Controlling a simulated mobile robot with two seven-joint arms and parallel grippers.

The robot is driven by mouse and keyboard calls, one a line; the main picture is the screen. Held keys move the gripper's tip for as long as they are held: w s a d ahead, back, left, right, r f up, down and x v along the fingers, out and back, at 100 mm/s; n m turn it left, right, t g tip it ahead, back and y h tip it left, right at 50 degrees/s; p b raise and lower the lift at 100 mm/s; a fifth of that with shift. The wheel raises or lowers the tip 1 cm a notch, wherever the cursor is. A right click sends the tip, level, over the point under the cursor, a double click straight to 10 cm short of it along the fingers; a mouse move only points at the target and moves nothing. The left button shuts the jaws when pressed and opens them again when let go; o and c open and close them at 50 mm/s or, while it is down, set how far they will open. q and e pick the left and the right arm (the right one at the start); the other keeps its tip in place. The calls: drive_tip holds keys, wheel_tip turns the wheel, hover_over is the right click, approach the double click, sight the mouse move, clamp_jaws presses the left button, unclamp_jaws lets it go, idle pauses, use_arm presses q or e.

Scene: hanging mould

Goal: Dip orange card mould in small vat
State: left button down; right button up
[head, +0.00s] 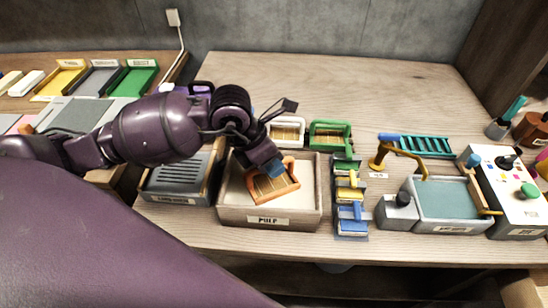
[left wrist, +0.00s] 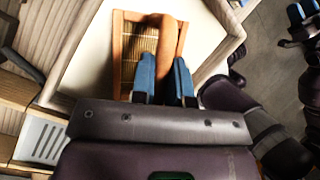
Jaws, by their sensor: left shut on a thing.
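The orange mould (head: 289,188), a frame around a brown slatted screen, is at the vat labelled PULP (head: 232,215), tilted over its pale contents. My left gripper (head: 274,168) comes down from the upper left, shut on the mould's far side. In the left wrist view the two blue fingers (left wrist: 163,78) are either side of the mould's orange bar (left wrist: 165,45), with the slatted screen (left wrist: 127,45) beside it. The vat's white inside (left wrist: 88,62) lies below. I cannot tell whether the mould touches the pulp.
A white mould (head: 288,122) and a green mould (head: 331,125) stand behind the vat. A grey slatted tray (head: 178,178) is left of it. The table's back is clear.

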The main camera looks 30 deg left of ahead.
sight(272, 182)
use_arm(q)
drive_tip(key=shift+f+b, duration=0.6)
drive_tip(key=shift+f, duration=1.05)
use_arm(e)
drive_tip(key=shift+w+a+f, duration=0.1)
drive_tip(key=shift+w+f, duration=0.2)
drive_tip(key=shift+w, duration=0.15)
drive_tip(key=shift+s+f, duration=0.15)
drive_tip(key=shift+s+f, duration=0.3)
drive_tip(key=shift+s, duration=0.15)
drive_tip(key=shift+w+r, duration=0.1)
drive_tip(key=shift+w, duration=0.05)
